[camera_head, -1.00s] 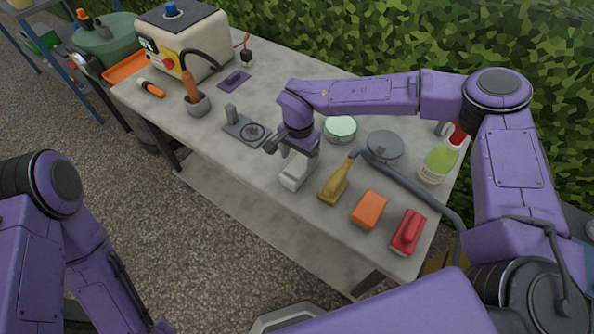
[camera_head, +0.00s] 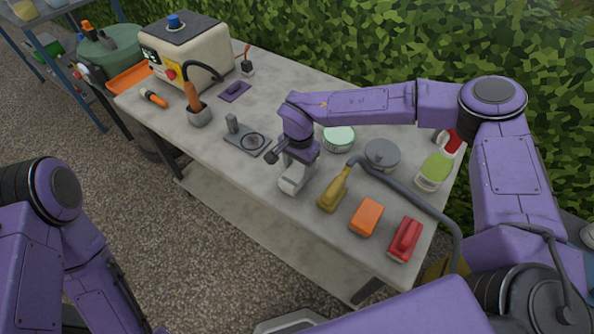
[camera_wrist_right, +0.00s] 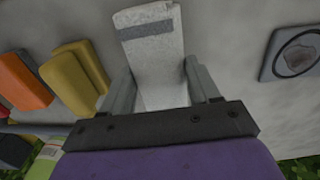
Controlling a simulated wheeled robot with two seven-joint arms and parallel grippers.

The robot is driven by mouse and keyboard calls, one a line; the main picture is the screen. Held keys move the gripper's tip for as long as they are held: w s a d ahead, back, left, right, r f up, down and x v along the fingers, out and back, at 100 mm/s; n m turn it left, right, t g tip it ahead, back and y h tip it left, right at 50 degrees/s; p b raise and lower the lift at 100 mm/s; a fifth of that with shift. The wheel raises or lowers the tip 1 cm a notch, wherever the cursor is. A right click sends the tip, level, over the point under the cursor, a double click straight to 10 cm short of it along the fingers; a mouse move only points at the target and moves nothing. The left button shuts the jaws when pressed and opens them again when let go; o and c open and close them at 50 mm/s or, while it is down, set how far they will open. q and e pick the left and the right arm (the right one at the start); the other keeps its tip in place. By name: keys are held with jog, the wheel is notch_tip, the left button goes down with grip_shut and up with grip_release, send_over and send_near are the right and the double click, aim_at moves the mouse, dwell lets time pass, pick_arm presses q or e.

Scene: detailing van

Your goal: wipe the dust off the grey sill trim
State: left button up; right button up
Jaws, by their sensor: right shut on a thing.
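My right gripper (camera_head: 292,164) is shut on a pale speckled block (camera_head: 292,182) with a grey stripe, near the table's front edge. In the right wrist view the block (camera_wrist_right: 158,55) sits between the two fingers (camera_wrist_right: 160,88). I cannot tell whether it touches the tabletop. A dark grey plate with a ring and an upright post, apparently the sill trim (camera_head: 236,142), lies on the table just left of the gripper. In the right wrist view this plate (camera_wrist_right: 268,68) shows a pale dusty patch inside the ring. My left gripper is out of view.
A cream machine (camera_head: 186,57) stands at the far left.

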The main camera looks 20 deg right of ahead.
jog(key=shift+r+p, duration=1.95)
jog(key=shift+r, duration=0.35)
jog(key=shift+f, duration=0.1)
